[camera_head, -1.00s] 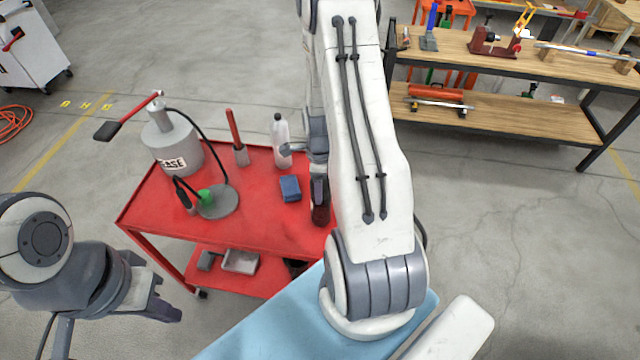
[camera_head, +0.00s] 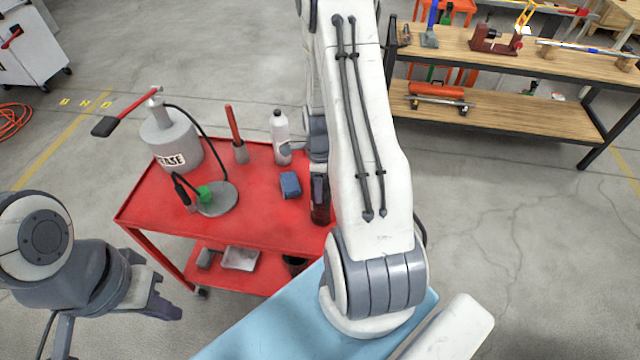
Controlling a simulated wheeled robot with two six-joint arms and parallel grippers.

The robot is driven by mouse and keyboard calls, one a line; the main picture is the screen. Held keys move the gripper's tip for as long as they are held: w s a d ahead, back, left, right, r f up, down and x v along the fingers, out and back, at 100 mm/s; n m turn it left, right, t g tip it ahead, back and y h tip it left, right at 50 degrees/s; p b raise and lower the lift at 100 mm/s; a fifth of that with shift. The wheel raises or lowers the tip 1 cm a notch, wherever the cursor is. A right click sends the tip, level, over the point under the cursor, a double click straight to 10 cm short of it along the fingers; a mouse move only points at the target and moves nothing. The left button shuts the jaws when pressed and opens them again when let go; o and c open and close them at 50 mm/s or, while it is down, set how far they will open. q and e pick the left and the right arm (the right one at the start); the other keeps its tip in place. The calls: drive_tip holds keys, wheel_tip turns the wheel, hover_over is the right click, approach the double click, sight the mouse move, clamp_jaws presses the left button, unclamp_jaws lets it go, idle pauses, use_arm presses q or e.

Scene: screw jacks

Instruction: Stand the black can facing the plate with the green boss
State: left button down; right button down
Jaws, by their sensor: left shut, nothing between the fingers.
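The plate (camera_head: 226,200) is a round grey disc lying on the red cart top at left, with a green boss (camera_head: 204,193) standing on it. A dark upright object (camera_head: 321,214) shows at the cart's right edge, below my right wrist and partly behind my right arm; it may be the black can, but I cannot be sure. My right gripper is mostly hidden by its own arm there, and its fingers cannot be made out. My left gripper (camera_head: 172,309) is shut and empty, low at left, off the cart's front side and well apart from the plate.
The red cart (camera_head: 262,225) also carries a grey grease canister (camera_head: 165,135) with a hose, a red-handled brush (camera_head: 236,135), a pale bottle (camera_head: 280,140) and a blue block (camera_head: 290,184). Trays and a dark bin sit on its lower shelf. A wooden bench (camera_head: 550,65) stands at the upper right.

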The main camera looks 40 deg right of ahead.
drive_tip(key=shift+f, duration=0.1)
unclamp_jaws()
wheel_tip(320, 180, up, 11)
drive_tip(key=shift+f+b, duration=0.2)
drive_tip(key=shift+b, duration=0.7)
drive_tip(key=s+a+r+n+b, duration=0.1)
drive_tip(key=s+a+r+n, duration=0.15)
drive_tip(key=a+n, duration=0.75)
drive_tip(key=s+a+r+n, duration=0.1)
drive_tip(key=a+r+n, duration=0.3)
drive_tip(key=a+n, duration=0.6)
drive_tip(key=s+a+r+n+y, duration=0.1)
drive_tip(key=s+a+r+n, duration=0.1)
drive_tip(key=s+a+n, duration=0.9)
drive_tip(key=s+n+b, duration=0.1)
drive_tip(key=n, duration=0.2)
drive_tip(key=shift+s+r+n, duration=0.2)
drive_tip(key=shift+s+n, duration=0.2)
